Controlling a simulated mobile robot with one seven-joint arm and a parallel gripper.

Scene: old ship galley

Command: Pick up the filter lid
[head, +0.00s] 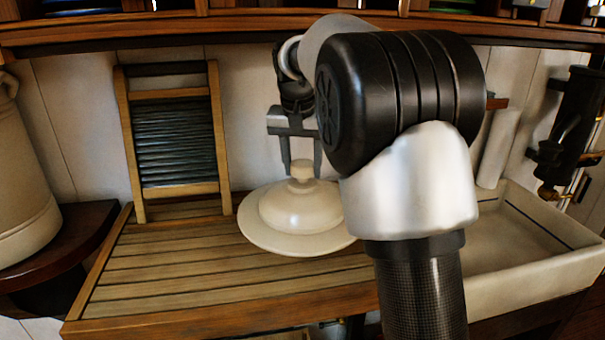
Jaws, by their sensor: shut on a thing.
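The filter lid (298,216) is a cream, wide-brimmed lid with a domed middle and a small knob (300,172) on top. It sits over the slatted wooden draining board, with its brim level; I cannot tell whether it touches the slats. My gripper (302,165) points down from above, with its two fingers on either side of the knob and shut on it. My arm hides the right edge of the lid's brim.
A washboard (178,135) leans on the wall behind the draining board (165,262). A cream sink (540,235) lies to the right, below a dark wall pump (570,130). A large cream crock (22,180) stands at the left. A wooden shelf (240,32) runs above.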

